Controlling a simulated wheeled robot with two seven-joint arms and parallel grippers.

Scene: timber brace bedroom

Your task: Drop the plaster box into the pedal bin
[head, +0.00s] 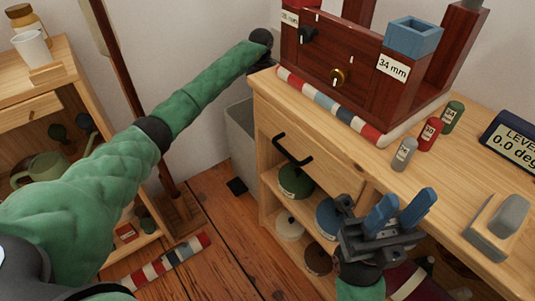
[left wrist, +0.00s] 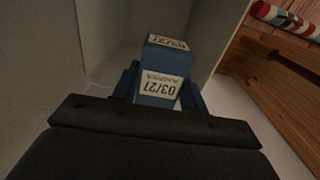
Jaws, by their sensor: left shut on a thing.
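The plaster box (left wrist: 160,84) is a blue carton with white labels reading 03/27. My left gripper (left wrist: 158,92) is shut on it, with a blue finger on each side, in the left wrist view. Pale grey walls of the pedal bin (left wrist: 110,28) surround the box, which appears held at or inside the bin's opening. In the head view, the grey bin (head: 239,132) stands left of the wooden cabinet, with its black pedal (head: 237,186) at the floor. The cabinet hides my left gripper there. My right gripper (head: 405,208) is open and empty in front of the cabinet.
The cabinet top (head: 360,155) holds a dark red wooden frame (head: 345,75), small weights (head: 430,133), a level display (head: 512,138) and a sanding block (head: 498,225). A shelf unit (head: 75,80) stands at left. A striped bar (head: 168,262) lies on the floor.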

